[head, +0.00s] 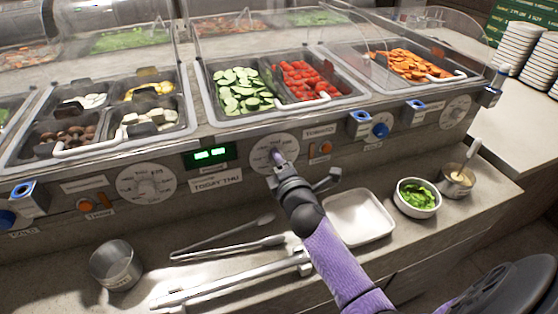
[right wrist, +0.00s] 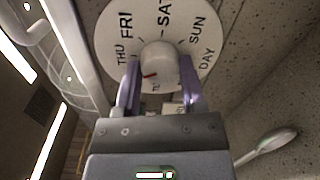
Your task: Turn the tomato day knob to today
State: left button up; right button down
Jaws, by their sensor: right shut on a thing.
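The tomato day dial (head: 262,143) is a round white plate on the counter front, left of the TOMATO label (head: 320,132). In the right wrist view the dial (right wrist: 105,32) shows THU, FRI, SAT, SUN and DAY; its lower part is hidden. My right gripper (head: 277,158) is shut on the pale knob (right wrist: 158,62), one lilac finger on each side. The knob's red mark points left and slightly down, a little below THU. A sign (head: 216,181) reads TODAY THU. My left gripper is not in view.
Another day dial (head: 146,183) is at the left and one (head: 455,112) at the right. On the ledge are tongs (head: 235,245), a metal cup (head: 115,266), a white tray (head: 358,219), a bowl of greens (head: 417,197) and a small pot (head: 457,179). Food wells lie above.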

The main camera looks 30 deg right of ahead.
jog(key=shift+m+p, duration=0.55)
jog(key=shift+m, duration=1.55)
jog(key=shift+y, duration=0.3)
jog(key=shift+c, duration=1)
grip_release()
jog(key=p+v, duration=0.2)
jog(key=v, duration=0.8)
